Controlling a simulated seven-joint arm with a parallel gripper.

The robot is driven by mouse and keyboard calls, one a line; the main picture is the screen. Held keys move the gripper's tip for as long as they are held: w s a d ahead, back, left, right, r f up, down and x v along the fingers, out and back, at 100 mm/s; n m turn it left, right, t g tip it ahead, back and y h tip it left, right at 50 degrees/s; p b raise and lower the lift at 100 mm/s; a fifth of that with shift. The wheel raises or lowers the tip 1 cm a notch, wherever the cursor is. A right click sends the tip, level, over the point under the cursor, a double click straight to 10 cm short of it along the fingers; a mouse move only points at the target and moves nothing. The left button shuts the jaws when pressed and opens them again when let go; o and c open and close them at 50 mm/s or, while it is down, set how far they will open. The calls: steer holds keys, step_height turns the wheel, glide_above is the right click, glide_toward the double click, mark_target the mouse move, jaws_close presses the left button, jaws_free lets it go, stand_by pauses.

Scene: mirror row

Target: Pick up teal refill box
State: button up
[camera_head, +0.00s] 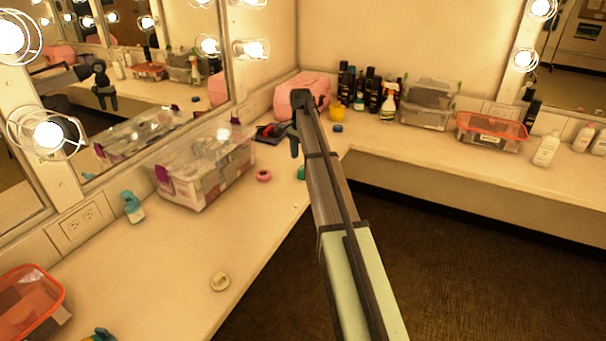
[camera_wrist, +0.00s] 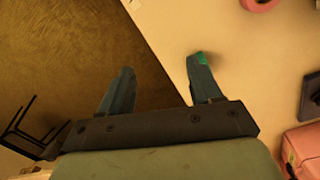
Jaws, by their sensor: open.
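A small teal-green object (camera_head: 301,173), likely the teal refill box, sits near the front edge of the counter in the head view. My arm hides much of it, so its full shape cannot be told. In the wrist view only a green patch (camera_wrist: 202,58) shows at the right fingertip; the finger covers the rest, and contact cannot be told. My gripper (camera_wrist: 160,78) is open, with nothing visible held between its fingers. In the head view my gripper (camera_head: 295,146) points down above the counter, near the corner.
A pink roll (camera_head: 263,176) and a clear bin (camera_head: 205,172) stand left of the green object. A dark tray (camera_head: 270,134) and pink bag (camera_head: 305,90) lie behind. Bottles (camera_head: 372,92) line the back wall. A teal bottle (camera_head: 133,208) stands farther left. The counter edge drops to brown floor.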

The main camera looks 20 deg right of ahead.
steer(key=w+d, duration=0.3)
steer(key=n, duration=0.5)
glide_above(303, 166)
steer(key=shift+t, duration=0.3)
step_height(303, 166, down, 8)
steer(key=shift+r, duration=0.15)
steer(key=shift+s+d+f, duration=0.1)
steer(key=shift+d+f, duration=0.05)
steer(key=shift+f, duration=1.25)
steer(key=shift+s+d+f, duration=0.1)
steer(key=shift+d+f, duration=0.05)
steer(key=shift+f, duration=1.2)
steer(key=c, duration=1)
